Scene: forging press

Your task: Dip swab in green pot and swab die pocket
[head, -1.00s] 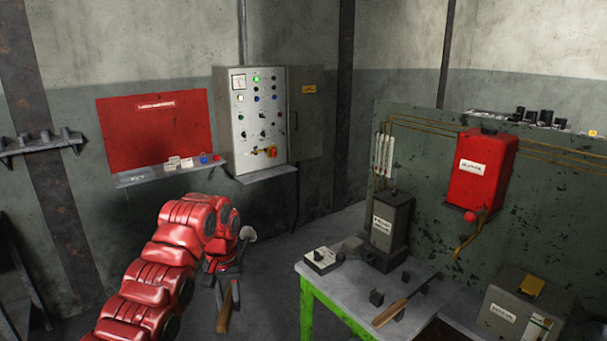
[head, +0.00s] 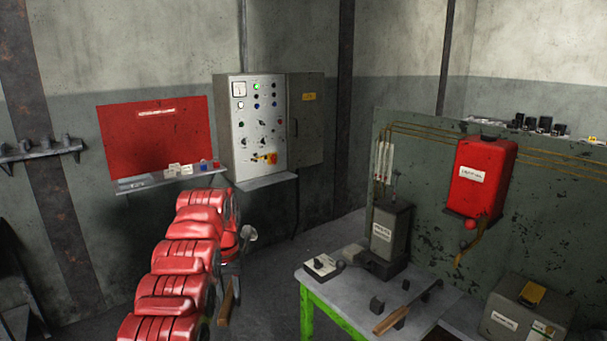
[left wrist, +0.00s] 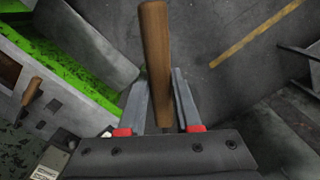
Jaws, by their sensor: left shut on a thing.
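The swab has a brown wooden handle (head: 226,305) and a pale rounded head (head: 249,233). My left gripper (head: 233,268) is shut on it, mostly hidden behind my red arm in the head view. In the left wrist view the swab's handle (left wrist: 155,50) stands out between the two grey fingers of the left gripper (left wrist: 157,97). The swab is in the air over the floor, left of the green-legged table. I cannot make out a green pot or a die pocket in either view. My right gripper is not in view.
The table (head: 345,300) holds a small switch box (head: 321,266), a dark grey unit (head: 390,232), dark blocks and a wooden-handled tool (head: 392,321). A control cabinet (head: 250,125) and red board (head: 155,137) are on the back wall. Floor between arm and table is clear.

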